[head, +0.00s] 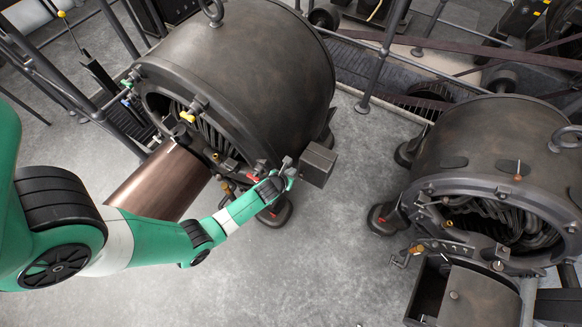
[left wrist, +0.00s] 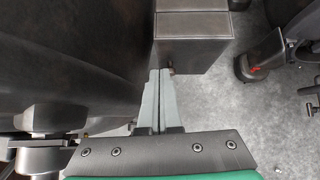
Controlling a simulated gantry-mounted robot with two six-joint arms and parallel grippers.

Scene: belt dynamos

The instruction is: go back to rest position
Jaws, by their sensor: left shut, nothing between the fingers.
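My left gripper (head: 288,168) is shut and empty. In the head view it is at the front lower edge of the left dynamo (head: 258,65), close beside a dark box (head: 318,165) on that machine's side. In the left wrist view the gripper's grey fingers (left wrist: 160,88) lie together, pointing at the lower edge of the box (left wrist: 205,45). I cannot tell whether the fingertips touch the box or the small knob (left wrist: 169,70) under it. My right gripper is in neither view.
A second dynamo (head: 492,150) stands at the right, with an open box (head: 428,290) below its front. A copper-brown cylinder (head: 160,180) extends from the left dynamo beside my arm. Railings (head: 375,70) run behind. Grey floor (head: 320,255) is clear between the machines.

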